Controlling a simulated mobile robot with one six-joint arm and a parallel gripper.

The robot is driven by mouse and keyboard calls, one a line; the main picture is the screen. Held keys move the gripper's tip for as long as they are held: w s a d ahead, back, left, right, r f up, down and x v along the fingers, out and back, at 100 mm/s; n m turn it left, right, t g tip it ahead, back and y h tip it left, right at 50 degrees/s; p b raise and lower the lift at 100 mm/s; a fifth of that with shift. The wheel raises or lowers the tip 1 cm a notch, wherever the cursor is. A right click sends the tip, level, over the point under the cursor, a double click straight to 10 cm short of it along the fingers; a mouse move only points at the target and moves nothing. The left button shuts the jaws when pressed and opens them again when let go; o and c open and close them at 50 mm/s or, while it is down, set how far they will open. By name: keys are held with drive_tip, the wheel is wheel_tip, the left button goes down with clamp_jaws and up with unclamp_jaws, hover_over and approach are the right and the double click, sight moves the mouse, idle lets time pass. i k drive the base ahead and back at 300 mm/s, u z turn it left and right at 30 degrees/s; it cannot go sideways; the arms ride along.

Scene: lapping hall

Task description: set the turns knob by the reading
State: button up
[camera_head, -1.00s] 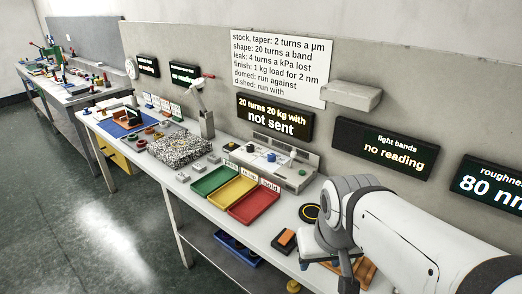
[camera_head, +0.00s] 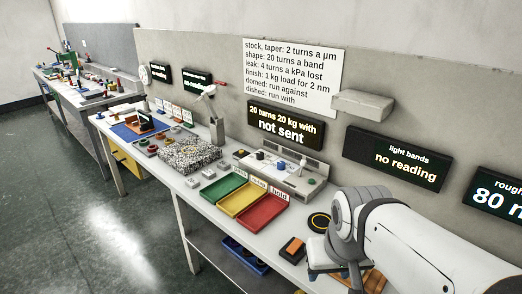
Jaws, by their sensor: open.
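A grey control console (camera_head: 300,186) stands against the back of the bench. It carries a black knob (camera_head: 260,155), a blue knob (camera_head: 283,165) and a green button or knob (camera_head: 312,181); their labels are too small to read, so I cannot tell which sets turns. The display (camera_head: 286,122) above it reads "20 turns 20 kg with not sent". The light bands display (camera_head: 398,160) reads "no reading". The roughness display (camera_head: 495,192), cut off, begins with 80. My gripper (camera_head: 326,264) is low at the right, open, mostly hidden by my arm, apart from the console.
A white rule sheet (camera_head: 291,78) hangs on the wall, with "shape: 20 turns a band". Green (camera_head: 222,187), yellow (camera_head: 243,201) and red (camera_head: 264,214) trays lie before the console. A black ring (camera_head: 318,222) and an orange-topped block (camera_head: 293,249) lie near my arm. A grey shelf (camera_head: 363,105) juts out.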

sight(260, 155)
drive_tip(key=u, duration=2.25)
drive_tip(key=i, duration=1.85)
drive_tip(key=z, duration=3.05)
